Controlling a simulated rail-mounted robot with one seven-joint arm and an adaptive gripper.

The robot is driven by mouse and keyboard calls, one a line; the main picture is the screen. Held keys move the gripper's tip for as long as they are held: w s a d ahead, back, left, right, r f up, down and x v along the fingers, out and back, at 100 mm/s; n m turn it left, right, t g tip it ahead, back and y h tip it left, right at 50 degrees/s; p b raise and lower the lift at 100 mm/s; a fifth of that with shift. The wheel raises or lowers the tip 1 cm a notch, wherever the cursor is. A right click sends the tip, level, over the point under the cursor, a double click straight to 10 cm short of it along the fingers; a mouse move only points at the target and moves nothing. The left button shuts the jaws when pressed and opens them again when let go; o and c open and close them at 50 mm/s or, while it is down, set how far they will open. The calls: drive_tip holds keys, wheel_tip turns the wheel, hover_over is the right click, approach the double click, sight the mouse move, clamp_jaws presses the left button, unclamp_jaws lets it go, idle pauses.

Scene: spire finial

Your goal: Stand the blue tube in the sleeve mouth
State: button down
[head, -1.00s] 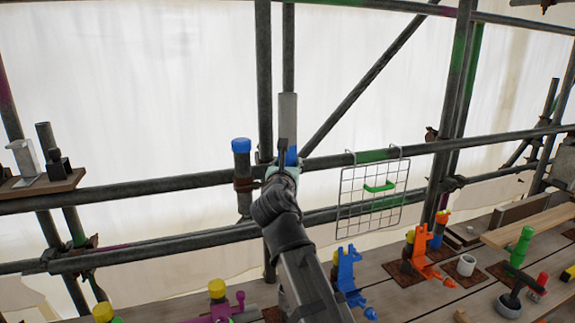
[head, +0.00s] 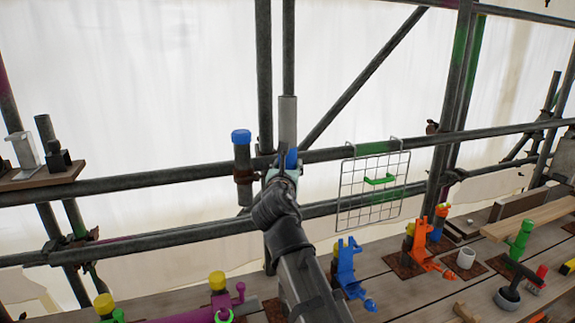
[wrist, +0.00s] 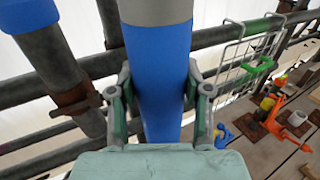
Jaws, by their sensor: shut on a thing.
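The blue tube (wrist: 160,75) stands roughly upright between my gripper's fingers in the wrist view, with a grey section (wrist: 155,10) above the blue. In the head view its grey upper part (head: 288,120) rises above my gripper (head: 284,168), and a little blue shows at the fingers. My gripper is shut on the blue part. Its lower end is hidden. A grey upright pipe with a blue top (head: 241,150), apparently the sleeve, is clamped to the rail left of my gripper. The tube is to the right of it and apart from it. Its mouth opening cannot be made out.
Horizontal scaffold rails (head: 130,186) cross close to my gripper, with uprights behind it. A wire grid (head: 372,190) hangs to the right. The plank deck below holds a blue clamp stand (head: 347,268), an orange one (head: 420,245) and a white cup (head: 466,259).

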wheel_tip(320, 180, down, 10)
drive_tip(key=b, duration=0.5)
idle(1.7)
drive_tip(key=shift+f, duration=0.25)
idle(0.4)
drive_tip(key=shift+c, duration=2.1)
unclamp_jaws()
drive_tip(key=o, duration=0.4)
drive_tip(key=shift+f, duration=0.1)
drive_tip(key=shift+f+b, duration=0.35)
drive_tip(key=shift+f, duration=0.15)
drive_tip(key=shift+s, duration=0.15)
